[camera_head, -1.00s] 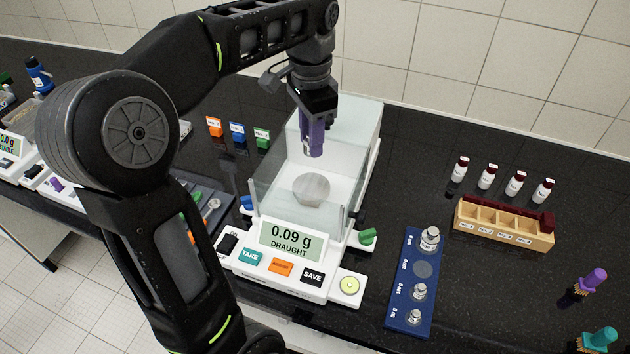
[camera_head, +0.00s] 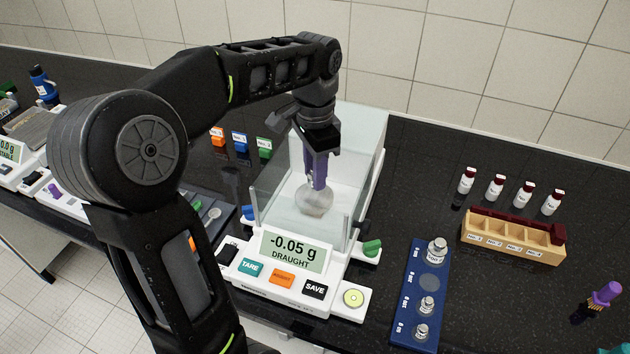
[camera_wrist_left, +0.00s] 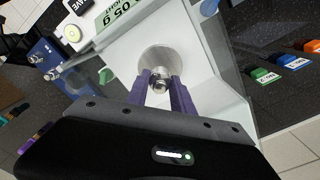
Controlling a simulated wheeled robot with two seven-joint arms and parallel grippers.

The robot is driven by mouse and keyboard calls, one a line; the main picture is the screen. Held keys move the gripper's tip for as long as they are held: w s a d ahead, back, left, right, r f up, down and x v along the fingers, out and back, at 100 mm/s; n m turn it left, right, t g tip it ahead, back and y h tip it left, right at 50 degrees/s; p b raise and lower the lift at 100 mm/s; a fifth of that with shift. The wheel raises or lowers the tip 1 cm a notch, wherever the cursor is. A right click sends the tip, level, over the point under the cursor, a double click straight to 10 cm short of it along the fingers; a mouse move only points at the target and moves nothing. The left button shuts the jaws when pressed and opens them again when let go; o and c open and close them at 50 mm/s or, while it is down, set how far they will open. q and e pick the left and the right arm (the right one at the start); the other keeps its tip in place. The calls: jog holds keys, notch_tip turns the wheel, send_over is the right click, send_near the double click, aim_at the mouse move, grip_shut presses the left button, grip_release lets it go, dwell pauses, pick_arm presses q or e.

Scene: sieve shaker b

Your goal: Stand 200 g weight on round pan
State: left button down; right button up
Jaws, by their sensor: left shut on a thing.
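The round pan (camera_head: 309,205) is a pale metal disc inside the glass-walled balance (camera_head: 307,283), whose display reads -0.05 g and DRAUGHT. It also shows in the left wrist view (camera_wrist_left: 158,56). My left gripper (camera_head: 317,186) reaches down into the balance with its purple fingers over the pan. The left wrist view shows the fingers (camera_wrist_left: 161,84) shut on a small shiny metal weight (camera_wrist_left: 160,86), which is over the pan. The fingers partly hide the weight; I cannot tell whether it touches the pan. My right gripper is not in view.
Glass walls (camera_head: 268,200) stand close around the left gripper. A blue weight block (camera_head: 417,305) to the right holds several metal weights and one empty recess. A wooden rack (camera_head: 513,240) and several red-capped vials (camera_head: 496,188) stand farther right. Coloured labelled blocks (camera_head: 240,143) stand behind left.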

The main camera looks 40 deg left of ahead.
pick_arm(q)
jog(key=shift+f, duration=1.5)
jog(key=shift+f, duration=0.15)
jog(key=c, duration=1.1)
grip_release()
notch_tip(320, 180, up, 8)
jog(key=shift+f, duration=0.1)
